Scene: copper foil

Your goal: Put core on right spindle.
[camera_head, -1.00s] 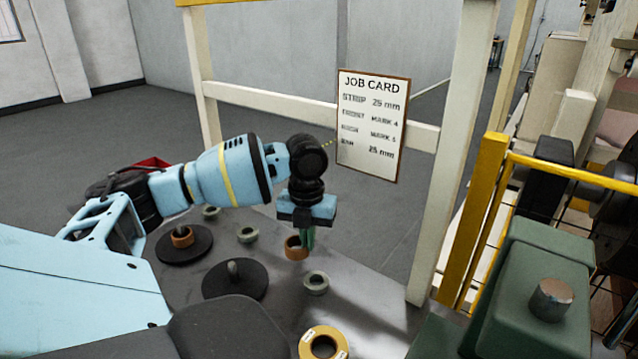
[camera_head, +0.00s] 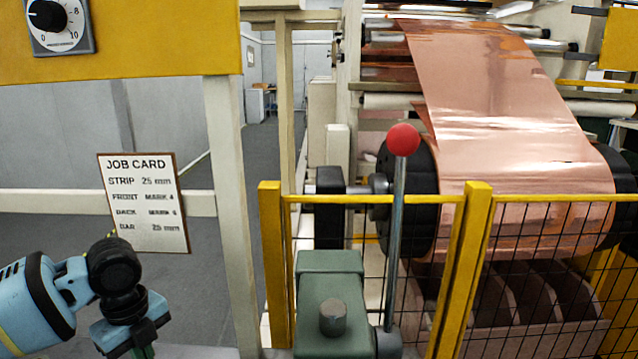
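My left gripper (camera_head: 142,351) is at the bottom left, pointing down. Only its mount and the tops of its green fingers show. The fingertips are cut off by the lower edge, so I cannot see whether they are open or hold anything. My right gripper is not in view. No core and no spindle with a disc base shows in this view; the bench top around them is below the picture.
A job card (camera_head: 143,203) hangs on a pale frame behind my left gripper. A yellow guard rail with wire mesh (camera_head: 535,285) stands before copper foil (camera_head: 500,110) on rollers. A lever with a red knob (camera_head: 403,140) rises beside a green housing (camera_head: 331,290).

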